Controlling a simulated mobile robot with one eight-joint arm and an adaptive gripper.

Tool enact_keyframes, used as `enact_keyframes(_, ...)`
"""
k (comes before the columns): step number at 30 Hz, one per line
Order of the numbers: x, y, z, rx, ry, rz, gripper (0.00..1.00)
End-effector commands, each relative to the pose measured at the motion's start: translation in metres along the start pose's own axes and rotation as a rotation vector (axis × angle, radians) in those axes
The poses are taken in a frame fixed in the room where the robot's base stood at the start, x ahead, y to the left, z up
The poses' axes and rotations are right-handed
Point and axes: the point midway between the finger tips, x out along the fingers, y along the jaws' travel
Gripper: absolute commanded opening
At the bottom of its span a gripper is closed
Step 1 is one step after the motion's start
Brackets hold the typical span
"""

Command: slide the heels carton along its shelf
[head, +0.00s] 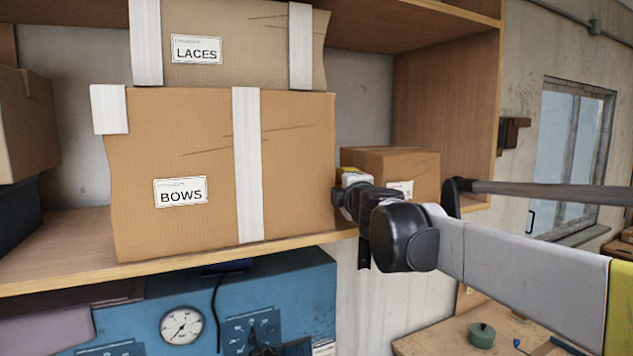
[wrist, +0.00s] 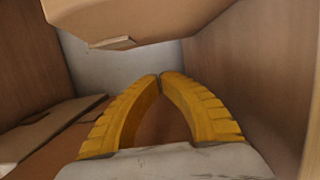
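A small brown carton (head: 385,160) stands on the shelf, right of the BOWS carton.
The large BOWS carton (head: 180,145) fills the shelf's middle, with the LACES carton (head: 250,50) on top. The shelf board (head: 70,225) has a wooden side wall (head: 450,110) at right. Another carton (head: 25,120) is at far left. A blue machine (head: 290,290) stands below.

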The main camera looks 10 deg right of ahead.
Motion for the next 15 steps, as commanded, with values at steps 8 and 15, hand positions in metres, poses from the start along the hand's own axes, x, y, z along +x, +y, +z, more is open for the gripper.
enact_keyframes(8,0.005,0.001,0.035,0.001,-0.004,-0.001,0.00)
enact_keyframes(15,0.006,0.000,0.038,0.001,-0.003,-0.001,0.00)
